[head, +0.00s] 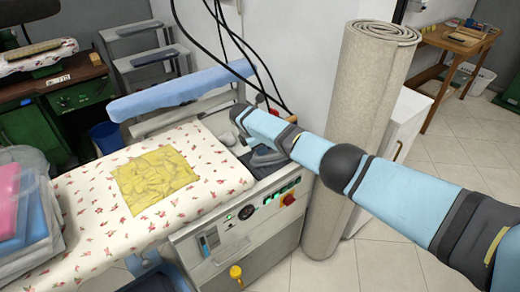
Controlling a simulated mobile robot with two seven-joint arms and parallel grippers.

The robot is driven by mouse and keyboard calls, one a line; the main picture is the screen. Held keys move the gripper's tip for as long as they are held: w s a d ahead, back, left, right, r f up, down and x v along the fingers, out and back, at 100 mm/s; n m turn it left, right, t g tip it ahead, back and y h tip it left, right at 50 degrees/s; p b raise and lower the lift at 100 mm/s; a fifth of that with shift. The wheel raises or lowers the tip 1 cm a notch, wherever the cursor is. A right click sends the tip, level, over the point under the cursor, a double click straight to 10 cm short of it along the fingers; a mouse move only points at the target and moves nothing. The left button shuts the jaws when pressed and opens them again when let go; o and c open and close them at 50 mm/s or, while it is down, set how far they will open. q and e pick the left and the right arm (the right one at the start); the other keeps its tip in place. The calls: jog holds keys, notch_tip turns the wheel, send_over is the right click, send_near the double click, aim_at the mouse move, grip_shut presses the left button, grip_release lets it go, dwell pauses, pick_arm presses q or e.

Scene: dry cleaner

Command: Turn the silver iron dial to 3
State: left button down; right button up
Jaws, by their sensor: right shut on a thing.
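A grey, silver-looking iron (266,158) rests at the right end of the ironing table, partly covered by my right arm. Its dial and numbers are not visible from here. My left gripper is not in view.
Below the iron is a panel (240,225) with switches and a red knob. A blue padded sleeve board (180,92) is behind.

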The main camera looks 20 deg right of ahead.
jog(key=shift+m, duration=0.5)
jog(key=o, duration=0.9)
jog(key=shift+r, duration=0.1)
jog(key=v, duration=1.3)
jog(key=shift+w+a+r, duration=0.1)
jog(key=shift+w+r, duration=0.25)
